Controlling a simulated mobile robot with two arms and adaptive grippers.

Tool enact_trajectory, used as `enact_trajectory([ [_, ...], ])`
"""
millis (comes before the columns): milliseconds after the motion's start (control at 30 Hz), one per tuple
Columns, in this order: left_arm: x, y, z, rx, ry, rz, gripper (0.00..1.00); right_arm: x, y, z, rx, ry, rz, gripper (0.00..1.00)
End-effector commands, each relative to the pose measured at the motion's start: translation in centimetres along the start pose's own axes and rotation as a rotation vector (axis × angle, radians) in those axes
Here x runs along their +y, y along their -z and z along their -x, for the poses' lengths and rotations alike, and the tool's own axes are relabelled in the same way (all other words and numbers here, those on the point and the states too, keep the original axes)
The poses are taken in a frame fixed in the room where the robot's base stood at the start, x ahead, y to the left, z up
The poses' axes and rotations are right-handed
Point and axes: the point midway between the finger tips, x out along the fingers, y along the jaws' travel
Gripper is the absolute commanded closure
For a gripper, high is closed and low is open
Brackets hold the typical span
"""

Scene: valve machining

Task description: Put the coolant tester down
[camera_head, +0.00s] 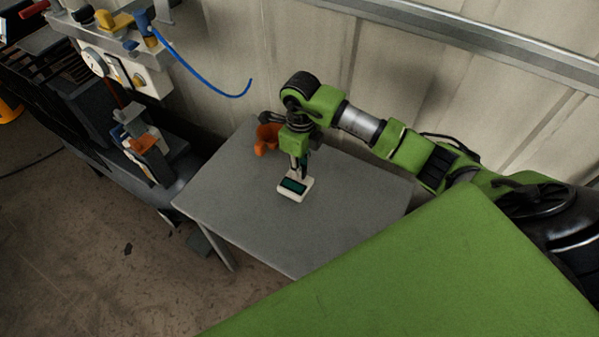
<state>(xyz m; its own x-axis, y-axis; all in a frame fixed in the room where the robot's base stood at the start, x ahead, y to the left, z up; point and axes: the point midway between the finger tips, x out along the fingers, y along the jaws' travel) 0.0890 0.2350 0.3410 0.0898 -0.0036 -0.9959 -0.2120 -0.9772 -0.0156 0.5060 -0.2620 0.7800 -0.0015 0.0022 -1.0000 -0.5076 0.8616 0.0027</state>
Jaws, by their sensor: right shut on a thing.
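The coolant tester (293,188) is a small white device with a dark green screen, over the middle of the grey table (245,215). My right gripper (299,172) points down and is shut on its far end. The tester lies about flat, screen up. I cannot tell whether it touches the tabletop or hovers just above it. My left gripper is not in view.
An orange object (266,138) stands behind my right gripper at the table's back edge. A machine with a gauge (95,64) and a blue hose (205,82) is at the left. A wall closes the back. The table's left and front parts are clear.

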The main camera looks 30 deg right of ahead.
Motion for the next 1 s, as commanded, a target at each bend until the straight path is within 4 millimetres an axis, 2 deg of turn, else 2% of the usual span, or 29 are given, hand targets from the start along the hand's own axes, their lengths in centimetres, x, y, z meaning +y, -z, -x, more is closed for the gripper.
enact_trajectory([
  [300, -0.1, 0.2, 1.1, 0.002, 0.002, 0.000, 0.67, -0.3, -0.4, -3.4, -0.001, 0.000, -0.001, 1.00],
  [700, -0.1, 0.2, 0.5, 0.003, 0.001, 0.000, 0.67, -0.4, -0.4, -4.1, -0.001, 0.002, 0.000, 1.00],
  [733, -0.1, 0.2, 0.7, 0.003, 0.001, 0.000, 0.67, -0.3, -0.4, -4.0, -0.001, 0.002, 0.000, 0.76],
  [767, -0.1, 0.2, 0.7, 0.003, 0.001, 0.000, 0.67, -0.3, -0.4, -4.0, 0.000, 0.001, 0.000, 0.68],
  [1000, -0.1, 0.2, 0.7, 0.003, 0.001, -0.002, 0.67, -0.3, -0.4, -4.0, 0.000, 0.001, 0.000, 0.67],
])
